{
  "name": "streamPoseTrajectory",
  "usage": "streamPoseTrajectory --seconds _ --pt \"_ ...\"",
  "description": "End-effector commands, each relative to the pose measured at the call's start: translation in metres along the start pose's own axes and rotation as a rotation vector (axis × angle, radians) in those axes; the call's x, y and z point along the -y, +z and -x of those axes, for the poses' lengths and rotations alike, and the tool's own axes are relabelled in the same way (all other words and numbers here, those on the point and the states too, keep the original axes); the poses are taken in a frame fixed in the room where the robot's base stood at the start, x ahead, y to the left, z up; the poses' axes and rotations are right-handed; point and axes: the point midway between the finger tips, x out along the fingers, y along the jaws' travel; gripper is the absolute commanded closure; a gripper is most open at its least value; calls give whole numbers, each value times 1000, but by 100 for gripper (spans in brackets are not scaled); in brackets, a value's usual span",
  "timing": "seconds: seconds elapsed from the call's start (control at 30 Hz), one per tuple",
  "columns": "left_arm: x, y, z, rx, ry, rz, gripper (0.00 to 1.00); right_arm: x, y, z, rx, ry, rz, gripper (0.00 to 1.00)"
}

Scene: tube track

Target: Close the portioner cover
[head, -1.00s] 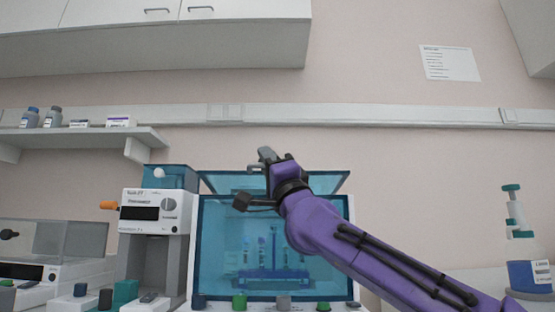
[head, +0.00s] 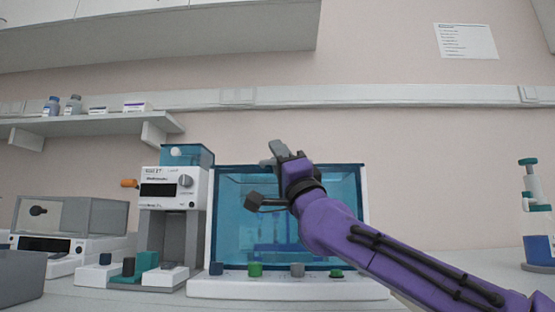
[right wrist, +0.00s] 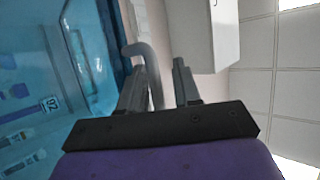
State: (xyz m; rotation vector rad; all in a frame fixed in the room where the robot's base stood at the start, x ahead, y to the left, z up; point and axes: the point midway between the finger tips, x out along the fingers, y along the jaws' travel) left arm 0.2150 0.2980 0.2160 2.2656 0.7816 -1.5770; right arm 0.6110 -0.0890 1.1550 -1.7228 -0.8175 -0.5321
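The portioner appears to be the large cabinet (head: 240,225) with a see-through blue front, on the bench in the middle of the head view. Blurred blue tube shapes show inside it. My right gripper (head: 280,153) is at its top edge, and my arm hides part of the front. In the right wrist view the gripper (right wrist: 160,85) has its two fingers apart, with a grey curved handle (right wrist: 148,62) between them. A gap shows between the handle and the right-hand finger. The blue panel (right wrist: 40,60) lies left of the fingers. Exactly how far the cover stands open is unclear. My left gripper is not in view.
A white machine with a dial (head: 160,188) stands close to the cabinet's left. A lidded unit (head: 80,215) is farther left, below a wall shelf (head: 90,127). A teal-and-white stand (head: 533,195) is at the far right. The bench between it and the cabinet looks mostly clear.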

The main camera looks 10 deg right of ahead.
Motion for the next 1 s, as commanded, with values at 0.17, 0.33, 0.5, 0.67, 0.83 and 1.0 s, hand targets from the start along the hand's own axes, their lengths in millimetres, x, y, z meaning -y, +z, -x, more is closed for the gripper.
streamPoseTrajectory --seconds 0.17,0.33,0.5,0.67,0.83,1.0 --pt "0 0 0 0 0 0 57 0 -1 0 -2 0 -1 62" --pt "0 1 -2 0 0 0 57 -1 0 2 -1 -1 -2 62" --pt "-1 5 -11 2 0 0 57 -2 0 29 -1 -1 -3 62" --pt "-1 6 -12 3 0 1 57 15 -8 64 -3 -7 -1 62" --pt "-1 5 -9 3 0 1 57 46 -24 98 -5 -4 -2 62" --pt "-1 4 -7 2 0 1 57 69 -34 123 -5 -3 0 62"
